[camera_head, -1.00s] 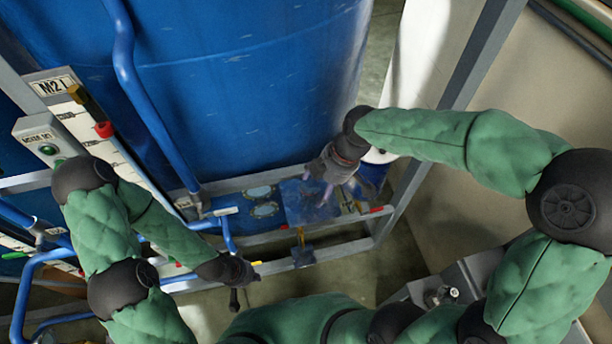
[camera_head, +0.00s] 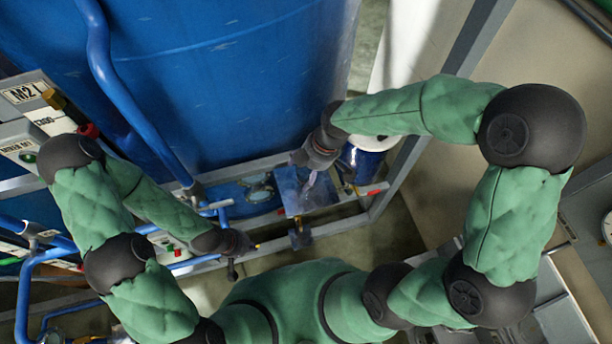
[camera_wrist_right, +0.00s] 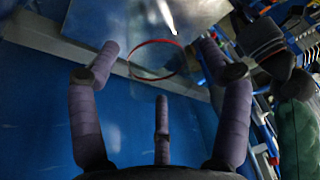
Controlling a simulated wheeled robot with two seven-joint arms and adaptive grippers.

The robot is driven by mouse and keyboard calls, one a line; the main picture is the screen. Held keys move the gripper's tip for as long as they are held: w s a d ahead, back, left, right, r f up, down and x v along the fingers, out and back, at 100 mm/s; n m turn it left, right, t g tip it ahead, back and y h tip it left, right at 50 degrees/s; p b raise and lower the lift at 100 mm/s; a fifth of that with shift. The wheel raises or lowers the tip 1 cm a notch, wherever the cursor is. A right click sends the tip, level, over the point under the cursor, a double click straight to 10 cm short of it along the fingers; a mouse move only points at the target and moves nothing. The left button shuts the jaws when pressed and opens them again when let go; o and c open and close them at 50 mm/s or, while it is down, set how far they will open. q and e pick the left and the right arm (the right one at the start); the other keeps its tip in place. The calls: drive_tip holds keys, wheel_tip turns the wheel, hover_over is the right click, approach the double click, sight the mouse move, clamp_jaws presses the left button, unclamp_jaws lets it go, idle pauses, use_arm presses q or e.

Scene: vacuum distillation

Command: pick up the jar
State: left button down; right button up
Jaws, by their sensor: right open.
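In the right wrist view, a thin red ring (camera_wrist_right: 178,62) shows between and beyond my right gripper's fingers. A faint clear body seems to go with it; this looks like the rim of a see-through jar, but I cannot be sure. My right gripper (camera_wrist_right: 160,72) is open, its purple fingers spread around the ring's place with nothing visibly gripped. In the head view, my right gripper (camera_head: 312,182) hangs over a small blue-grey plate, and the jar cannot be made out there. My left gripper (camera_head: 240,258) is low at the left centre, small and dark.
The plate (camera_head: 289,180) sits at the metal frame below a big blue tank (camera_head: 230,70). A blue and white container (camera_head: 366,160) stands right of my right gripper. Blue pipes (camera_head: 115,85) and a frame post (camera_head: 470,50) rise nearby.

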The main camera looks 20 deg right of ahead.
drive_tip(key=shift+a+f, duration=0.1)
drive_tip(key=shift+f, duration=0.2)
drive_tip(key=c, duration=1.2)
drive_tip(key=shift+r, duration=0.1)
drive_tip(key=shift+c, duration=0.2)
